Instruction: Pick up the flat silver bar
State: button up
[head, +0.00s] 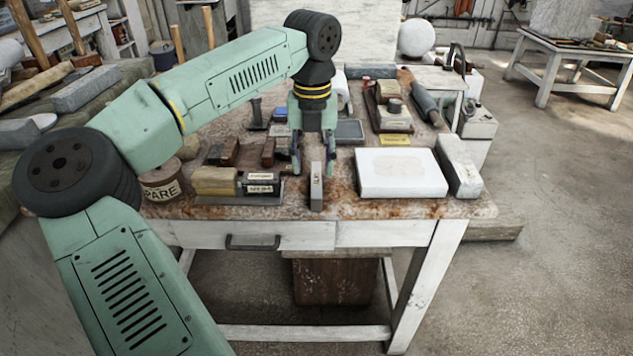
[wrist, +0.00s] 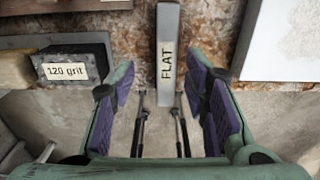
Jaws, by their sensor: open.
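The flat silver bar (head: 316,188) lies near the front edge of the workbench, and its near end seems to reach the edge. In the wrist view the bar (wrist: 168,30) runs lengthwise away from me and carries a label reading "FLAT". My gripper (head: 313,170) points down over the bench at the bar. In the wrist view my gripper (wrist: 165,92) is open, with purple finger pads on either side of the bar's near end. Clear gaps show between the bar and both pads. Whether the fingertips are level with the bar I cannot tell.
Sanding blocks (head: 237,182), one labelled "120 grit" (wrist: 75,65), sit close left of the bar. A white slab (head: 399,172) lies to the right, with a grey block (head: 458,167) beyond it. A round tin (head: 161,184) stands at the bench's left. Bare bench flanks the bar narrowly.

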aim_at(316, 176)
jog(key=shift+w+d+f+p, duration=0.1)
jog(key=shift+f+p, duration=0.1)
jog(key=shift+f, duration=0.55)
jog(key=shift+w+d+f+p, duration=0.15)
jog(key=shift+f+p, duration=0.1)
jog(key=shift+f, duration=0.5)
jog(key=shift+w+d+f+p, duration=0.1)
jog(key=shift+f+p, duration=0.1)
jog(key=shift+f, duration=0.55)
grip_shut()
